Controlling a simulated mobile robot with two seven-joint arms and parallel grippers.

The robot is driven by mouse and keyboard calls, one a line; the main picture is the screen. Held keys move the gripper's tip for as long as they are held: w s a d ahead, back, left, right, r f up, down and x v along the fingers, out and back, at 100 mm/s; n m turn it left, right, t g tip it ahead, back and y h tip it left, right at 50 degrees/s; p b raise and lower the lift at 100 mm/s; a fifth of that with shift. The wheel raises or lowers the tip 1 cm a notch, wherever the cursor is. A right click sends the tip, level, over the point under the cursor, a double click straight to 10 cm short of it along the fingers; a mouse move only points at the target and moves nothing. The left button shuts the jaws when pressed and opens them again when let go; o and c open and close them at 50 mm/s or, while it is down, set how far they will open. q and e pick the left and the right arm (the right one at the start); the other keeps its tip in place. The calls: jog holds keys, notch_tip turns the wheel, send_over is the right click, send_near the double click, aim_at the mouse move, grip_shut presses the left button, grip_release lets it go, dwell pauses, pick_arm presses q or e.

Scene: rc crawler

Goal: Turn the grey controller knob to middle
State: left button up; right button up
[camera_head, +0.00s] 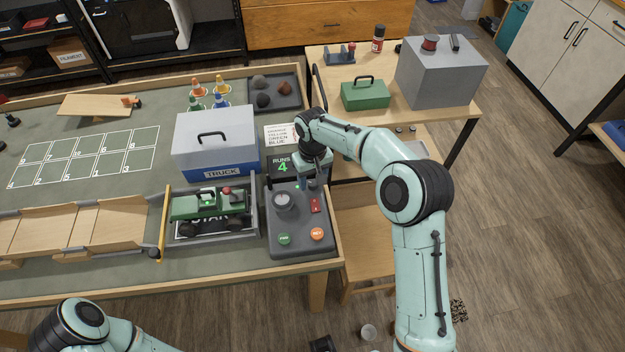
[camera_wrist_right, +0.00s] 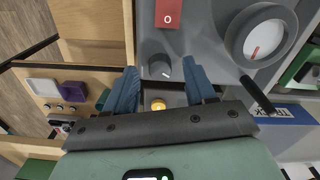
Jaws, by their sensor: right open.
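The grey controller knob (camera_wrist_right: 160,67) is a small dark round knob with a white mark at its lower edge in the right wrist view. It sits on the grey controller box (camera_head: 300,250) at the table's right end. My right gripper (camera_head: 312,182) is over the far part of that box, pointing down. In the wrist view the fingertips of my right gripper (camera_wrist_right: 160,70) are open, one on each side of the knob, with gaps visible. In the head view the gripper hides the knob. Only part of my left arm shows at the bottom left; its gripper is out of view.
The box also carries a round gauge (camera_head: 283,200), a red switch (camera_head: 315,205), a green button (camera_head: 284,239) and an orange button (camera_head: 317,233). A green crawler (camera_head: 208,204) stands in a tray to the left. A truck box (camera_head: 216,145) stands behind it.

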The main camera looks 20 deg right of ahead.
jog(key=shift+f, duration=0.35)
grip_shut()
jog(key=m+p, duration=0.1)
jog(key=m, duration=0.5)
pick_arm(q)
jog(key=shift+w+r+p, duration=0.2)
jog(key=shift+w+r, duration=0.05)
jog(key=shift+r, duration=0.25)
jog(key=shift+w+r+p, duration=0.15)
jog(key=shift+w+r, duration=0.1)
jog(key=shift+r, duration=0.2)
pick_arm(e)
jog(key=m, duration=0.5)
jog(key=shift+m, duration=0.5)
